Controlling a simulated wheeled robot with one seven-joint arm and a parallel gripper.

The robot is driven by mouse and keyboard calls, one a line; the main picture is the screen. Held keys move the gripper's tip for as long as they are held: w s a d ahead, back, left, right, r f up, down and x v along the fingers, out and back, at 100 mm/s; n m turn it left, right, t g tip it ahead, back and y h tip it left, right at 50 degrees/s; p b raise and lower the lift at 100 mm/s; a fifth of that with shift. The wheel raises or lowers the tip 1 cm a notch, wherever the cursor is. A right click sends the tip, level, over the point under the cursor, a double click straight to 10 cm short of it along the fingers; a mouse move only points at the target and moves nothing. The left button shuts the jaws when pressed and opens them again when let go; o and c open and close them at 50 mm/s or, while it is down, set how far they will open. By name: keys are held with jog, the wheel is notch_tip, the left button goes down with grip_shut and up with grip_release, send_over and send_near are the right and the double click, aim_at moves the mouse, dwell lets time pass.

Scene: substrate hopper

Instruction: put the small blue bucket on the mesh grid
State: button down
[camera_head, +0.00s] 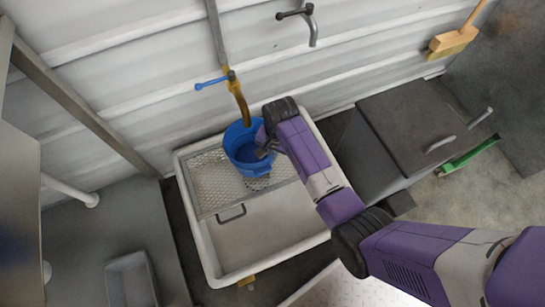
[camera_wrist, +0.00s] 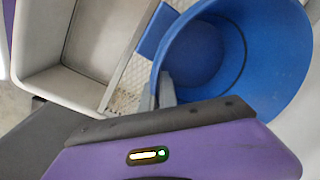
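The small blue bucket (camera_head: 247,160) is upright over the back part of the mesh grid (camera_head: 209,182), below a brass tap. The grid spans the back of a white basin (camera_head: 207,253). My gripper (camera_head: 265,152) is at the bucket's right side. In the wrist view the bucket (camera_wrist: 285,50) fills the upper right. My gripper's two fingers (camera_wrist: 158,92) are close together with the bucket's rim between them. I cannot tell whether the bucket's base touches the grid. Part of the grid (camera_wrist: 128,88) shows left of the bucket.
The brass tap (camera_head: 238,95) with a blue lever hangs just over the bucket. A dark grey cabinet (camera_head: 400,130) stands right of the basin. A grey tray (camera_head: 131,278) lies at lower left. The basin's front part is empty.

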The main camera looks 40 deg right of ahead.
jog(key=shift+w+f+b, duration=0.15)
jog(key=shift+f+b, duration=0.2)
jog(key=shift+f, duration=0.35)
jog(key=shift+w+f+b, duration=0.1)
jog(key=shift+f+b, duration=0.25)
jog(key=shift+f, duration=0.35)
jog(key=shift+f, duration=0.15)
jog(key=c, duration=1.6)
grip_release()
jog(key=shift+c, duration=0.2)
notch_tip(320, 180, up, 12)
jog(key=s+p, duration=0.1)
jog(key=p, duration=0.3)
jog(key=shift+d+p, duration=0.3)
jog(key=shift+p, duration=0.1)
